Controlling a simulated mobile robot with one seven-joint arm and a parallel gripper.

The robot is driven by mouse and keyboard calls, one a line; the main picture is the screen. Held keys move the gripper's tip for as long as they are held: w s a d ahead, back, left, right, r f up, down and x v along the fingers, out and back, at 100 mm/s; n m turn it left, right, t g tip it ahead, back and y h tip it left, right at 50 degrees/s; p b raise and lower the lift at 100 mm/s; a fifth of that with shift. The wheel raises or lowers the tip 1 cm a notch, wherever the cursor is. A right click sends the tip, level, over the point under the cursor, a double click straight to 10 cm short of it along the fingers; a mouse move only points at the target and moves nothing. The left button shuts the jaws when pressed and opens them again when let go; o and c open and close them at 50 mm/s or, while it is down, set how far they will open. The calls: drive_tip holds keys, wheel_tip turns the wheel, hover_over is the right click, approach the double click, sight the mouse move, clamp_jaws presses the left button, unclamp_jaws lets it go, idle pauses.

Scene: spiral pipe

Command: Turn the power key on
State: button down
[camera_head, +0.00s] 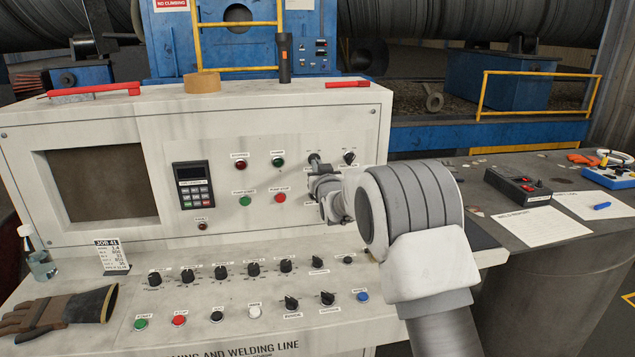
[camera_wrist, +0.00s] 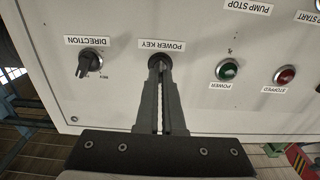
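The power key (camera_wrist: 156,59) is a dark round switch on the white panel, just below its "POWER KEY" label in the wrist view, where the lettering is upside down. In the head view the key (camera_head: 313,156) sits on the upright panel, partly covered by my arm. My gripper (camera_wrist: 160,72) faces the panel, its two grey fingers close together with a narrow gap. The fingertips are at the key and appear shut on it, hiding its middle. In the head view my gripper (camera_head: 319,169) is small and partly hidden behind my wrist.
The direction knob (camera_wrist: 89,63) is beside the key, with a green power light (camera_wrist: 228,70) on the other side. The sloped desk (camera_head: 215,292) below holds knobs and buttons. A glove (camera_head: 60,310) lies left; a table (camera_head: 500,215) stands right.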

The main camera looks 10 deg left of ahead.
drive_tip(key=m+b, duration=0.5)
drive_tip(key=b, duration=0.1)
drive_tip(key=shift+m, duration=0.3)
idle(0.4)
drive_tip(key=c, duration=1)
unclamp_jaws()
drive_tip(key=shift+c, duration=0.2)
drive_tip(key=b+v, duration=0.1)
drive_tip(key=v, duration=1.6)
drive_tip(key=shift+s, duration=0.2)
drive_tip(key=shift+d+r, duration=0.1)
drive_tip(key=shift+r, duration=0.05)
